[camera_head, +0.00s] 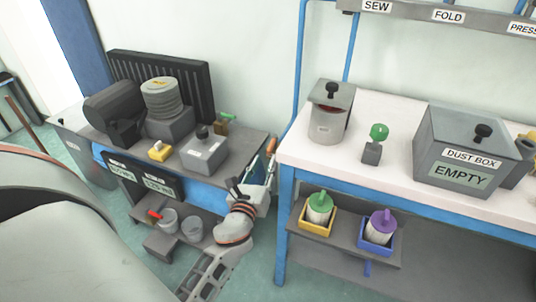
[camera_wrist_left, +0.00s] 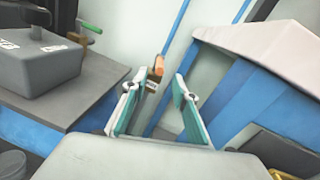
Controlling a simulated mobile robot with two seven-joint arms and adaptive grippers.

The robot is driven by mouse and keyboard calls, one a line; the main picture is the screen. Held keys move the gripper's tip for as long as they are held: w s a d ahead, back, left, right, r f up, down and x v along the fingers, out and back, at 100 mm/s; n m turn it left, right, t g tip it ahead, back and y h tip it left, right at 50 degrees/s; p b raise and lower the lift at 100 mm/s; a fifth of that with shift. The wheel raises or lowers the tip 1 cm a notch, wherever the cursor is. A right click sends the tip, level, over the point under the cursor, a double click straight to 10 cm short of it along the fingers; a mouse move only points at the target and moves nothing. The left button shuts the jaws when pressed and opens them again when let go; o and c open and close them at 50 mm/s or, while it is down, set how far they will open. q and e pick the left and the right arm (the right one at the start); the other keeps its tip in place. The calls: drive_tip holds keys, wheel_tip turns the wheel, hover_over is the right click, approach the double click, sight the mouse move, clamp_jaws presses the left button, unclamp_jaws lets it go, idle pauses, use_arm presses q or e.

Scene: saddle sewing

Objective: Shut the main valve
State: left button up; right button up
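An orange handle (camera_head: 271,145) shows beside the blue pipe at the gap between the two benches; I take it for the main valve's handle, but no label shows. In the left wrist view the orange handle (camera_wrist_left: 158,66) stands upright beyond the fingertips, between them in the picture. My left gripper (camera_head: 262,174) is in that gap, just below the handle in the head view. Its teal-padded fingers (camera_wrist_left: 157,92) are spread apart with nothing between them. Part of the valve below the handle is hard to make out. My right gripper is not in view.
A grey bench (camera_head: 245,142) with machine parts and a green-handled fitting (camera_head: 227,117) is on the left. The white-topped blue table (camera_head: 385,165) stands close on the right, bearing a dust box (camera_head: 462,150). The gap between them is narrow.

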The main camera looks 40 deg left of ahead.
use_arm(q)
drive_tip(key=shift+v, duration=1.15)
